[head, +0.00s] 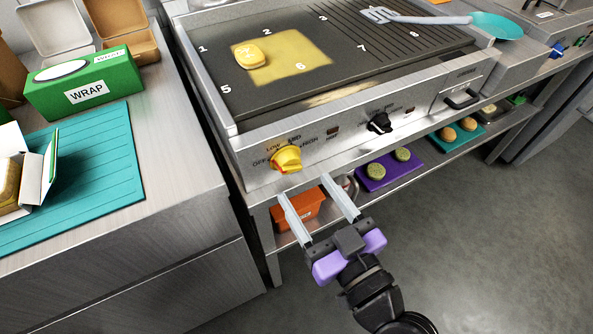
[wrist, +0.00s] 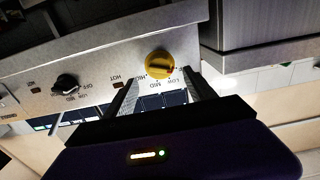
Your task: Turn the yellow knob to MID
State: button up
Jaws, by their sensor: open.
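The yellow knob (head: 286,160) is on the grill's steel front panel, at its left end, with OFF, LOW, MID and HIGH printed around it. A red mark shows on its left and lower side in the head view; I cannot tell which label it points to. In the wrist view the yellow knob (wrist: 160,64) appears just beyond and between the fingertips. My gripper (head: 305,187) is open and empty, below and slightly right of the knob in the head view. Its two fingers (wrist: 163,76) point toward the panel, apart from the knob as far as I can see.
A black knob (head: 380,123) is farther right on the panel. Below is a shelf with an orange bin (head: 299,211) and a purple tray (head: 388,171). A steel counter (head: 178,140) stands left, with a green wrap box (head: 84,84). The floor at right is clear.

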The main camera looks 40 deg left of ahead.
aim_at(293, 170)
jog(key=x, duration=0.5)
jog(key=shift+w+a, duration=0.15)
jog(key=shift+a, duration=0.15)
jog(key=shift+c, duration=0.4)
jog(key=c, duration=1.3)
